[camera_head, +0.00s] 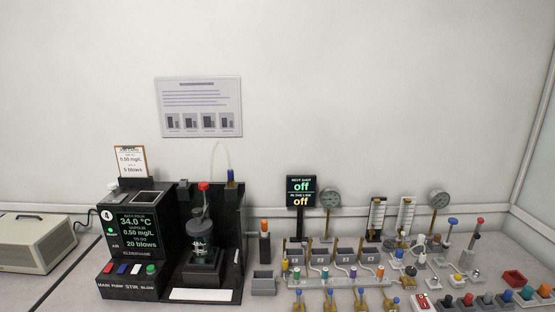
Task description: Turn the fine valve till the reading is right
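No gripper or arm of mine shows in the head view. I cannot tell which knob is the fine valve. Several small brass valves (361,299) stand along the front right of the bench, with coloured knobs on stems behind them. A black tester (140,240) on the left has a lit screen reading 34.0 °C and 0.50 mg/L.
A glass vessel with a red-topped stem (203,225) stands in the black frame. Grey bins (320,257), two flowmeter panels (376,218) and coloured-topped pieces crowd the right side. A beige box (35,243) sits far left. A strip of bench beside it is clear.

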